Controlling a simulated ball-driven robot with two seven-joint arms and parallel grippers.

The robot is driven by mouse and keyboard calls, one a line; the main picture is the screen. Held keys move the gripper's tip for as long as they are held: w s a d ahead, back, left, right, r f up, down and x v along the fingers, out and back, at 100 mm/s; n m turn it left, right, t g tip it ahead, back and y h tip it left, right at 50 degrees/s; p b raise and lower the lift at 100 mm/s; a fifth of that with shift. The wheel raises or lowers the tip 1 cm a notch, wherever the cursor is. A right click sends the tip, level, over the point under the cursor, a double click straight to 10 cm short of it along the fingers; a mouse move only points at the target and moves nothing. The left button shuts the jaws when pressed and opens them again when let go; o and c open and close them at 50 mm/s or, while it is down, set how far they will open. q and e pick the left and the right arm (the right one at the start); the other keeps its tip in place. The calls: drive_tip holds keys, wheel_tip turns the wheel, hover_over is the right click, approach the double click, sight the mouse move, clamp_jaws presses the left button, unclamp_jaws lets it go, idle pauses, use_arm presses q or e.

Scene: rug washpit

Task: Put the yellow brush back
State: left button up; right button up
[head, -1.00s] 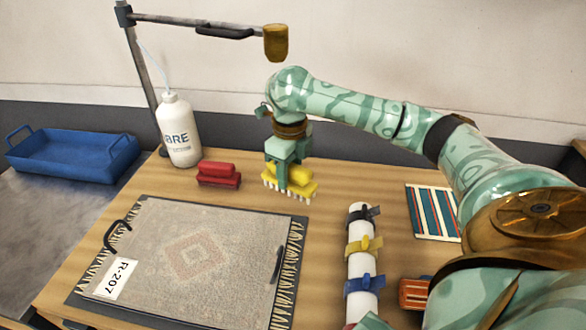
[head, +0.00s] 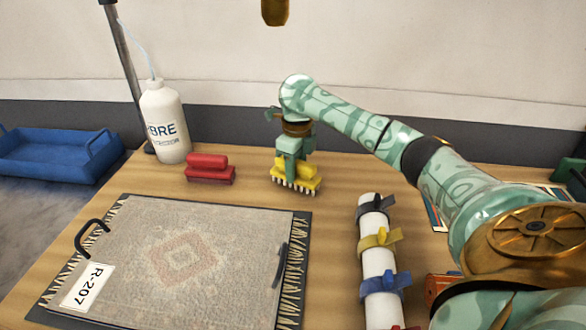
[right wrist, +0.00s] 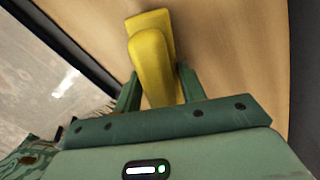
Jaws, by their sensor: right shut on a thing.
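The yellow brush (head: 310,182) is upright with its pale bristles down, at the back of the wooden table beyond the rug's far right corner. My right gripper (head: 292,168) comes down on it from above and is shut on its handle. Whether the bristles touch the table or hang just above it, I cannot tell. In the right wrist view the yellow handle (right wrist: 151,62) sits between the two green fingers (right wrist: 158,88). My left gripper is not in view.
A red brush (head: 209,170) stands left of the yellow one, with a white bottle (head: 166,125) behind it. The rug (head: 190,255) lies on a dark board in front. A white roll with coloured straps (head: 377,255) lies to the right. A blue tray (head: 50,160) is far left.

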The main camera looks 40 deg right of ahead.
drive_tip(key=shift+f, duration=0.1)
drive_tip(key=shift+c, duration=0.3)
drive_tip(key=o, duration=1)
drive_tip(key=shift+f, duration=0.2)
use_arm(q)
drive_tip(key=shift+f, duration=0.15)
use_arm(e)
wheel_tip(320, 180, up, 8)
drive_tip(key=p, duration=0.4)
drive_tip(key=shift+p, duration=0.3)
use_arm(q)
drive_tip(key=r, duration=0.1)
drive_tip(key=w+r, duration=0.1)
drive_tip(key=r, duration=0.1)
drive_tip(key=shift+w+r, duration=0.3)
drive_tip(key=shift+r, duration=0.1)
use_arm(e)
drive_tip(key=shift+f, duration=0.1)
